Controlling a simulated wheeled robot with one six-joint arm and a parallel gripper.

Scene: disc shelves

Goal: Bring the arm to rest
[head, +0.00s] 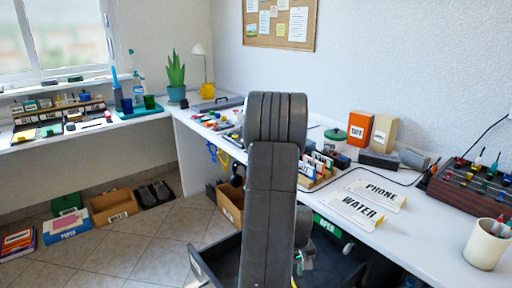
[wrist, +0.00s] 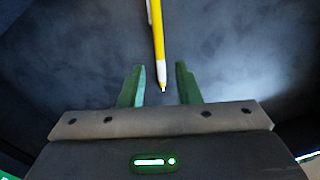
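My arm (head: 270,200) stands upright in the middle of the head view, bent over at its top. My gripper (wrist: 160,68) shows in the wrist view with its two green fingers apart. A yellow pen (wrist: 157,30) with a white end lies over a dark surface (wrist: 80,50) there. Its tip reaches between the fingers, with a gap on both sides. Nothing is held. In the head view the gripper is mostly hidden behind and below the arm.
A long white desk (head: 410,235) runs along the right, with WATER (head: 355,209) and PHONE (head: 378,194) signs, a cup (head: 486,244) and a dark red rack (head: 475,186). Boxes, including a cardboard one (head: 113,206), stand on the floor at left. The tiled floor (head: 130,250) is clear in front.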

